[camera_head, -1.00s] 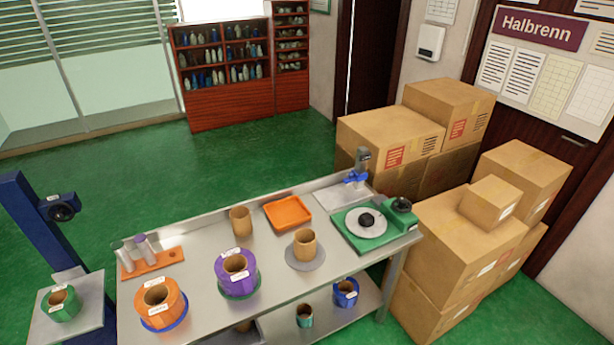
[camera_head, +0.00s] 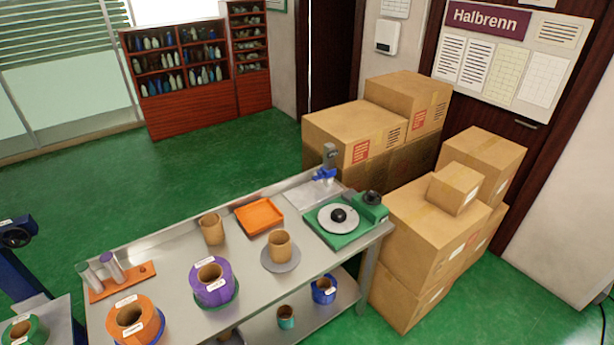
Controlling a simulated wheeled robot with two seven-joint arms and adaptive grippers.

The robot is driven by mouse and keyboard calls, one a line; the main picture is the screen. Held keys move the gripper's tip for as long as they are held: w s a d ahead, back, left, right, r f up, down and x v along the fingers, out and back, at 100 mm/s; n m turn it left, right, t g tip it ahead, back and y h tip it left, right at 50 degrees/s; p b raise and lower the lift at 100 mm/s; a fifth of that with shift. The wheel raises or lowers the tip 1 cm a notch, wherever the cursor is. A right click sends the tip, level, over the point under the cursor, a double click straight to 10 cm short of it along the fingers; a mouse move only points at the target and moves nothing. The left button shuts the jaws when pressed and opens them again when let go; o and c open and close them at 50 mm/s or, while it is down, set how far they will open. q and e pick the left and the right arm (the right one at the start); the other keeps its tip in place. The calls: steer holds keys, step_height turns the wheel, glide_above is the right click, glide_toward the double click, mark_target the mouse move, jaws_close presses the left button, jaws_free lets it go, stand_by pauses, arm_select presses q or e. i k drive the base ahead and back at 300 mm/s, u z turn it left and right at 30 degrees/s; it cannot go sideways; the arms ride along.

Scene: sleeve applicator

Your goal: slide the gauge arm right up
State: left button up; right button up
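A small stand with a dark grey upright post (camera_head: 330,155) is at the far right end of the steel table. A blue arm or clamp (camera_head: 324,174) sits low on this post, just above a pale flat plate (camera_head: 314,192). This looks like the gauge and its arm, but it is too small to see fine detail. Neither of my grippers shows in the head view, so nothing is seen touching the blue arm.
On the steel table (camera_head: 180,285) stand a green turntable device (camera_head: 345,232), an orange tray (camera_head: 259,216), cardboard tubes, a purple roll (camera_head: 212,290) and an orange roll (camera_head: 133,325). Stacked cartons (camera_head: 425,240) crowd the table's right end. Green floor is open behind it.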

mark_target(319, 175)
steer(key=z, duration=0.4)
steer(key=k, duration=0.45)
steer(key=z, duration=0.6)
steer(key=i, duration=1.25)
steer(key=u, duration=0.8)
